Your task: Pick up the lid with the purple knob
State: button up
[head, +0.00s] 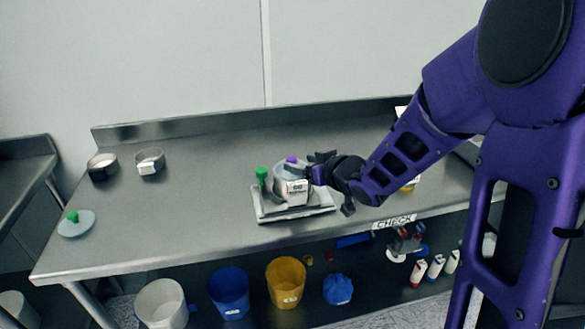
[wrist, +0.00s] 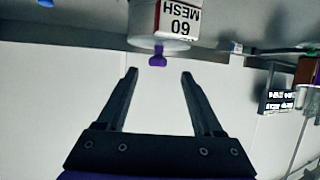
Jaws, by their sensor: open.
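The lid's purple knob (head: 291,160) stands on top of a round metal sieve (head: 293,190) on a light sifter base (head: 272,214) in the head view. The wrist view is upside down. In it the purple knob (wrist: 158,56) sits against the sieve labelled "60 MESH" (wrist: 178,18); the lid's disc is barely visible there. My gripper (wrist: 159,74) is open and empty, with its fingertips either side of the knob's line but apart from it. In the head view my gripper (head: 314,170) is just right of the knob, partly hiding the sieve's right side.
Bins (head: 286,283) stand below. The table (head: 190,225) is clear between.

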aim_at(292, 158)
jog(key=shift+b+x, duration=0.3)
jog(key=shift+x, duration=2.75)
jog(key=shift+w+d+r, duration=0.1)
jog(key=shift+w+r, duration=0.05)
jog(key=shift+c, duration=0.2)
grip_shut()
